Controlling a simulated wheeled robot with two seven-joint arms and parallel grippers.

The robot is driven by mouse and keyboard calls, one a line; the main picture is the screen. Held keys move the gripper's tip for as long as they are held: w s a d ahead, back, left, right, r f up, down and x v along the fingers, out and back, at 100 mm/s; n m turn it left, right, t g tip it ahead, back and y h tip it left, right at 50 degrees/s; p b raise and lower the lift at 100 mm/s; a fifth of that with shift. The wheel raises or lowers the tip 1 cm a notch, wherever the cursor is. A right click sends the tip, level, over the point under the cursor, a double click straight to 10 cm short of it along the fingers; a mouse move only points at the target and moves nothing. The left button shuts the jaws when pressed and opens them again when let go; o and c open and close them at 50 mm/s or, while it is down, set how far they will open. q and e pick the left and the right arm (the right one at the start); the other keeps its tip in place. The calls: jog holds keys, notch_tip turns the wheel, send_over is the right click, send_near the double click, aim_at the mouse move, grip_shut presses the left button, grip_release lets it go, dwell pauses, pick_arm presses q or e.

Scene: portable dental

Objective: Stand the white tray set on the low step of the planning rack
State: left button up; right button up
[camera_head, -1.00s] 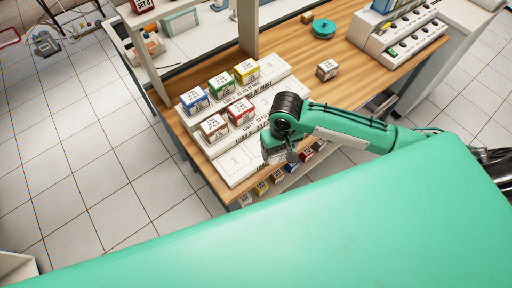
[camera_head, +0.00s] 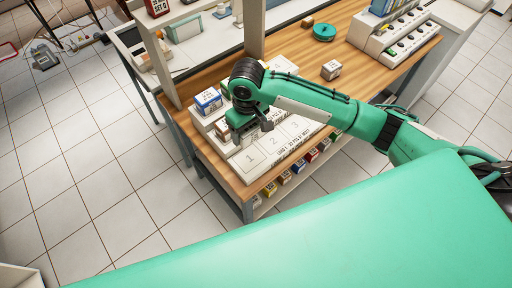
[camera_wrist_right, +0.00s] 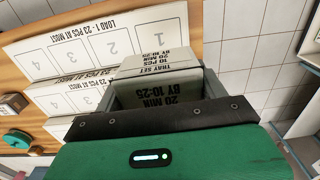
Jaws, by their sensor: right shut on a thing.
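The white tray set (camera_wrist_right: 155,88) is a pale box with black print, "TRAY SET" on one face. My right gripper (camera_head: 247,130) is shut on it; the fingertips are mostly hidden in both views. A pale box with a brownish side (camera_head: 222,130) shows at the gripper's left edge in the head view. The gripper is over the left part of the planning rack, behind its low step (camera_head: 274,146). The low step has numbered pads, and those in sight are bare; it also shows in the wrist view (camera_wrist_right: 88,47). I cannot tell whether the box is clear of the rack. My left gripper is out of view.
A blue-topped box (camera_head: 208,101) stands higher on the rack. My arm hides much of the rack. Another pale box (camera_head: 331,69) and a green round object (camera_head: 323,32) are on the wooden table. Several coloured boxes sit on a shelf below.

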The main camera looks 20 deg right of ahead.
jog(key=p, duration=0.1)
send_over(250, 159)
notch_tip(250, 159, down, 9)
jog(key=shift+r, duration=0.1)
jog(key=shift+f+p, duration=0.5)
jog(key=shift+f, duration=1.85)
jog(key=shift+f, duration=0.1)
jog(key=o, duration=1.1)
notch_tip(250, 159, up, 12)
jog(key=shift+r+b, duration=0.15)
jog(key=shift+b, duration=0.85)
